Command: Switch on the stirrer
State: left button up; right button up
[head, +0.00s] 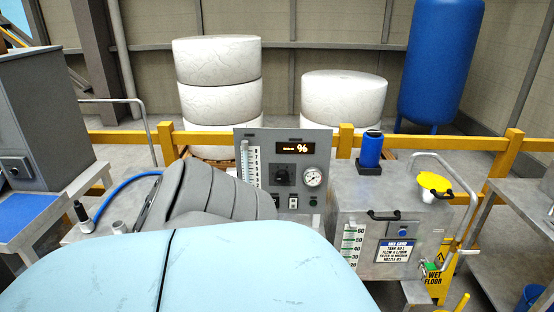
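A grey control panel (323,148) stands upright in the middle of the head view. It carries a lit display (295,148) showing a % sign, a black rotary knob (285,176), a round gauge (313,176) and a level scale (249,165). Along its lower edge sit a small white-plated switch (293,202) and a small dark green button (313,201). I cannot read which control belongs to the stirrer, nor whether it is on. A large light-blue shape and a grey segmented shape cover the panel's lower left. Neither of my grippers shows.
Right of the panel is a metal tank (390,205) with a blue bottle (371,150) and yellow funnel (434,183) on top. A yellow rail (478,144) runs behind. A grey cabinet (40,115) is at left.

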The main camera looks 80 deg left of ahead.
aim_at(293, 202)
jog(key=u, duration=2.45)
